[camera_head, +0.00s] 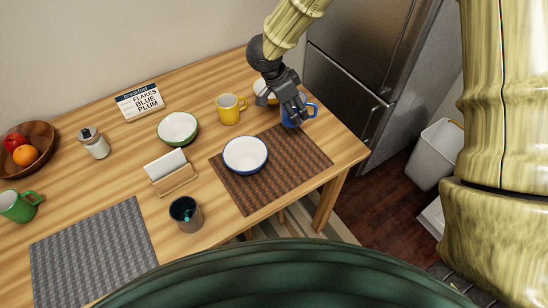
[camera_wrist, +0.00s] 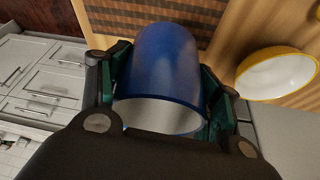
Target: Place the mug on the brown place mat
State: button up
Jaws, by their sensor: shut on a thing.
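My gripper (camera_head: 292,104) is shut on a blue mug (camera_head: 289,117) at the far right corner of the table. In the wrist view the blue mug (camera_wrist: 166,70) sits between the two fingers, its pale open mouth towards my palm. In the head view the gripper hides much of the mug, and its handle points right. The brown place mat (camera_head: 300,161) lies just nearer than the mug, with a blue-rimmed white bowl (camera_head: 245,155) on its left part. The mat's right part is bare. I cannot tell whether the mug touches the table.
A yellow mug (camera_head: 230,109) and a green bowl (camera_head: 178,128) stand left of my gripper. A yellow bowl (camera_head: 264,86) is close behind it. A napkin holder (camera_head: 174,180), a dark cup (camera_head: 186,214), a grey mat (camera_head: 93,256) and a green mug (camera_head: 17,206) are further left.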

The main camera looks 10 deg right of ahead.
jog(key=shift+f+p, duration=0.5)
jog(key=shift+f, duration=4.4)
jog(key=o, duration=1.2)
jog(key=b+v, duration=0.1)
jog(key=v, duration=1.1)
jog(key=shift+d+r, duration=0.1)
